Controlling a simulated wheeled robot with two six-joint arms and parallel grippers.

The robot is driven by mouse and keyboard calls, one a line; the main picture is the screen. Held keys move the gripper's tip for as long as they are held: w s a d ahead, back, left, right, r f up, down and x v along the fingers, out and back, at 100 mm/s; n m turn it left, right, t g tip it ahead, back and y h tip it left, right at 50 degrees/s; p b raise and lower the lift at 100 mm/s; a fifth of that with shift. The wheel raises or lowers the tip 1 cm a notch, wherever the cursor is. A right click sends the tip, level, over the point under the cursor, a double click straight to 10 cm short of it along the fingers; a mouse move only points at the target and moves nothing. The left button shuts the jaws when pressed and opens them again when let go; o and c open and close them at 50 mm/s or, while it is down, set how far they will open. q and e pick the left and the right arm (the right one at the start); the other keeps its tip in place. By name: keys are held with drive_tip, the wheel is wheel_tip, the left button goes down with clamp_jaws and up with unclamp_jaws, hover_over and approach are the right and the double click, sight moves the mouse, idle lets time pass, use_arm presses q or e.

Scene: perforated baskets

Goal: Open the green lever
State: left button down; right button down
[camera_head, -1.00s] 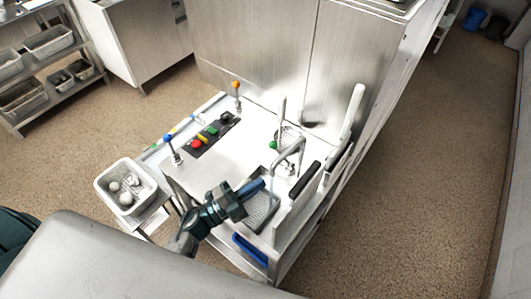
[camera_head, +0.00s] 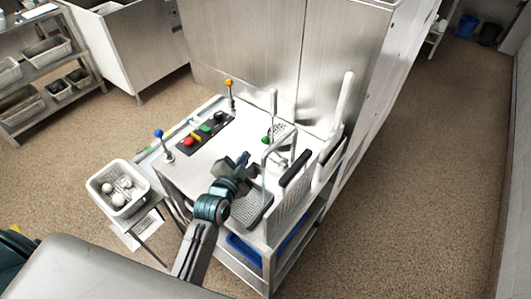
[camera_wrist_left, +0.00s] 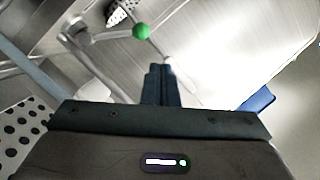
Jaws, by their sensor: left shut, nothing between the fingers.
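The green lever shows as a small green ball knob (camera_head: 266,140) beside the curved metal faucet pipe on the steel station. In the left wrist view the green knob (camera_wrist_left: 141,31) sits on a thin metal rod, above and slightly left of my fingers. My left gripper (camera_head: 245,167) is over the station's steel top, below and left of the knob in the head view. In the left wrist view its fingers (camera_wrist_left: 161,84) are together with nothing between them, apart from the knob. My right gripper is not in view.
A curved metal pipe (camera_head: 288,138) and a black-topped perforated basket (camera_head: 290,190) stand close by my left gripper. A perforated tray (camera_head: 246,212) lies beside my arm. A button panel (camera_head: 204,130) and blue-knobbed lever (camera_head: 160,135) are left.

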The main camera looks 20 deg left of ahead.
sight(264, 142)
use_arm(q)
drive_tip(key=w+d+f+g+h+p, duration=0.1)
drive_tip(key=w+d+f+p, duration=0.2)
drive_tip(key=w, duration=0.6)
drive_tip(key=shift+w, duration=0.2)
drive_tip(key=shift+w+a+f+b, duration=0.1)
drive_tip(key=shift+a+f+b, duration=0.05)
drive_tip(key=shift+f+b, duration=0.3)
drive_tip(key=shift+w+a+f+b, duration=0.2)
drive_tip(key=shift+a+f+b, duration=0.15)
drive_tip(key=shift+b, duration=0.4)
drive_tip(key=shift+r, duration=0.15)
drive_tip(key=shift+w, duration=0.1)
